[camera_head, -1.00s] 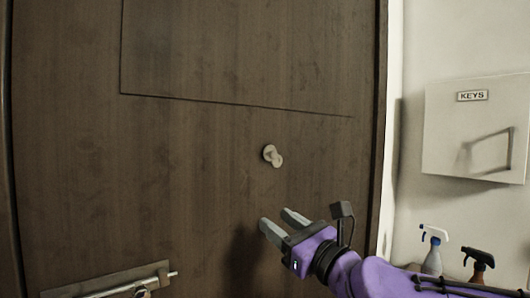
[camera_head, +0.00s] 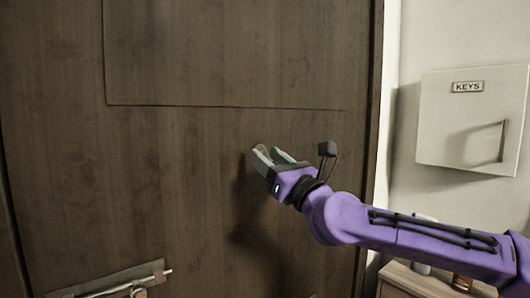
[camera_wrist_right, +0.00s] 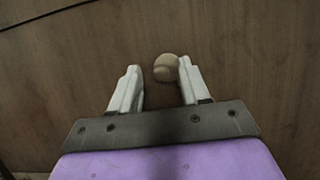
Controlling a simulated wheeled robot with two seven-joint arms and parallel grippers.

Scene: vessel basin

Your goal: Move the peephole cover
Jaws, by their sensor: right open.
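The peephole cover is a small round beige piece on the dark wooden door (camera_head: 180,180). In the right wrist view the peephole cover (camera_wrist_right: 166,68) lies just ahead of the fingertips, close to the right-hand finger. Whether they touch I cannot tell. My right gripper (camera_head: 267,153) is open with its two grey fingers pointing at the door; it also shows in the right wrist view (camera_wrist_right: 159,68). In the head view the gripper hides the cover. My left gripper is not in view.
A white key box (camera_head: 470,120) hangs on the wall at right. Below it, a cabinet (camera_head: 405,282) holds bottles partly hidden by my right arm.

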